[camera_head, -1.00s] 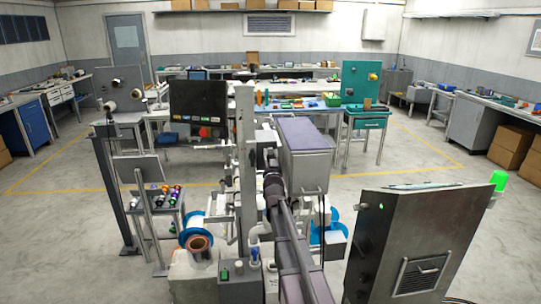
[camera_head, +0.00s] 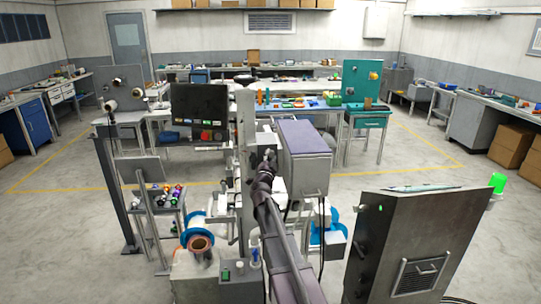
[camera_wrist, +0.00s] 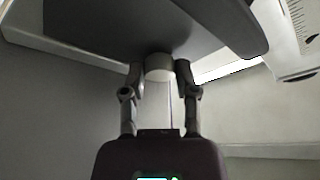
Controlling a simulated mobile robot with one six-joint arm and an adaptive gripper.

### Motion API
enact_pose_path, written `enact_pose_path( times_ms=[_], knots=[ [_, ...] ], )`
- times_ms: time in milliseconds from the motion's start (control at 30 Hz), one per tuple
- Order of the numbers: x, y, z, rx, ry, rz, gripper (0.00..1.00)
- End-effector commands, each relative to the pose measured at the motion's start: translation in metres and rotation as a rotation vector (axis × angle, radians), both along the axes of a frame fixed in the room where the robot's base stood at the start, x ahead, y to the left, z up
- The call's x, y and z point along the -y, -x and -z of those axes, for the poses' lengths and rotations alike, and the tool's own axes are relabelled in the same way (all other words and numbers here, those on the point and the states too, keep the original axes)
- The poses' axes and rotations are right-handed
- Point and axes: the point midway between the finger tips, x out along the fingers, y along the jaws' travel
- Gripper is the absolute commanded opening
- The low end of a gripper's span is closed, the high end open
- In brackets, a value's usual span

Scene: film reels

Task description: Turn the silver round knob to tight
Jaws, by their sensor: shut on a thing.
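The silver round knob (camera_wrist: 159,67) shows as a short pale cylinder at the top middle of the wrist view, just under a dark grey panel (camera_wrist: 125,20). My gripper (camera_wrist: 160,76) is shut on it, with one finger on each side. In the head view my gripper (camera_head: 268,157) is at the left side of the grey box-shaped housing with a purple top (camera_head: 305,140). The knob is too small and covered to make out there. Any mark on it for tight or loose cannot be read.
A ruler-like scale (camera_wrist: 302,25) shows at the wrist view's upper right. A grey post (camera_head: 245,150) stands close left of my arm. A dark slanted cabinet (camera_head: 405,240) stands at the right. Blue-rimmed reels (camera_head: 197,227) are low at the left.

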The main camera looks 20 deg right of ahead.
Motion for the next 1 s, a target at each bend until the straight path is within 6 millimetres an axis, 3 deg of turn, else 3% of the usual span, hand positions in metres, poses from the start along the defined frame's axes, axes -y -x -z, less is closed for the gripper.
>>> enact_pose_path(
  times_ms=[600, 1000],
  knots=[
    [-0.0008, -0.0015, -0.0066, 0.180, -0.552, 0.001, 0.00],
    [-0.0007, -0.0012, -0.0052, 0.258, -0.794, 0.000, 0.00]
  ],
)
